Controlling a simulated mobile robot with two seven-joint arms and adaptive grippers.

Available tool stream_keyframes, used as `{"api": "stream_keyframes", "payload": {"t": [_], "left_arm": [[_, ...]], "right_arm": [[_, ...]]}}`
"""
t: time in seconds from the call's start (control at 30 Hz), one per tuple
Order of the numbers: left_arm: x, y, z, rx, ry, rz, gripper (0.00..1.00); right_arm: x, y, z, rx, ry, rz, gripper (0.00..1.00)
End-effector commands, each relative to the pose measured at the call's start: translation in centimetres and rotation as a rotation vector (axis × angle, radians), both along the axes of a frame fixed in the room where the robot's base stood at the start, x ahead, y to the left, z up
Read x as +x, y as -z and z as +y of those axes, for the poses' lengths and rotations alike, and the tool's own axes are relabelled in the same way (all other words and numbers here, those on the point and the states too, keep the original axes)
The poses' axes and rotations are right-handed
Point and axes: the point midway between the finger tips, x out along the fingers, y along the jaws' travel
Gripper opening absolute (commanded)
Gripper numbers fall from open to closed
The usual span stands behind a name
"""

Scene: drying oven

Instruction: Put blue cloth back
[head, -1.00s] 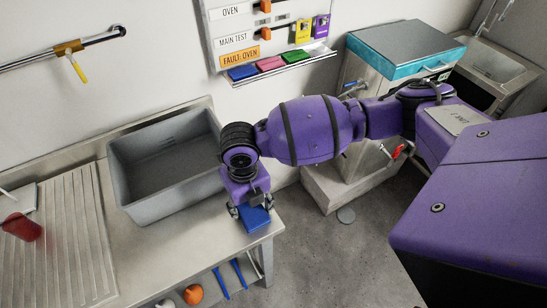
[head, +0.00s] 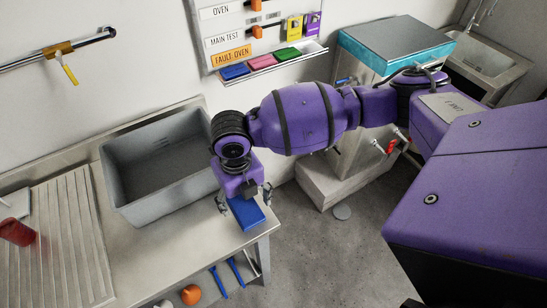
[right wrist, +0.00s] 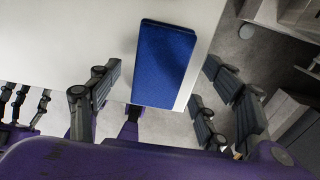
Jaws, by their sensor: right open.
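The blue cloth (head: 246,214) is a flat, folded rectangle at the right front corner of the metal bench (head: 215,252). My right gripper (head: 244,199) is open above the cloth, with its fingers apart on either side. In the right wrist view the cloth (right wrist: 165,65) lies flat between the spread fingers of the right gripper (right wrist: 168,95), and clear gaps show on both sides. The gripper holds nothing. Dark linkages at the left edge of the right wrist view seem to be my left gripper (right wrist: 22,105); its jaw state is unclear.
A grey basin (head: 125,205) stands on the bench left of the gripper. A red cup (head: 17,231) is on the ribbed drainer. A wall panel holds coloured blocks on its ledge (head: 275,62). An oven-like cabinet (head: 395,45) stands behind my arm. Floor is open right of the bench.

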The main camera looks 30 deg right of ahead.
Motion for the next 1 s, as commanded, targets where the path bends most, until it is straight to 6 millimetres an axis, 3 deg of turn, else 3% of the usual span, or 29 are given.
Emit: {"api": "stream_keyframes", "payload": {"t": [0.03,0.2,0.43,0.6,1.0], "left_arm": [[0.2,-0.2,-0.1,-0.001,0.001,-0.003,0.56],[0.4,-0.5,-0.2,-0.004,0.002,-0.007,0.56],[0.4,-0.5,-0.4,-0.007,0.003,-0.006,0.56],[0.2,-0.4,-0.4,-0.006,0.004,-0.002,0.56],[-0.1,-0.3,-0.2,-0.003,0.005,0.003,0.56]], "right_arm": [[0.3,-1.5,0.1,0.001,-0.003,-0.010,0.71],[0.3,-5.3,0.1,0.000,-0.001,-0.010,0.71],[0.2,-8.9,0.1,0.000,-0.001,-0.006,0.71],[0.1,-9.8,0.1,0.000,-0.001,-0.003,0.71],[0.0,-9.8,0.1,0.000,0.000,-0.002,0.71]]}}
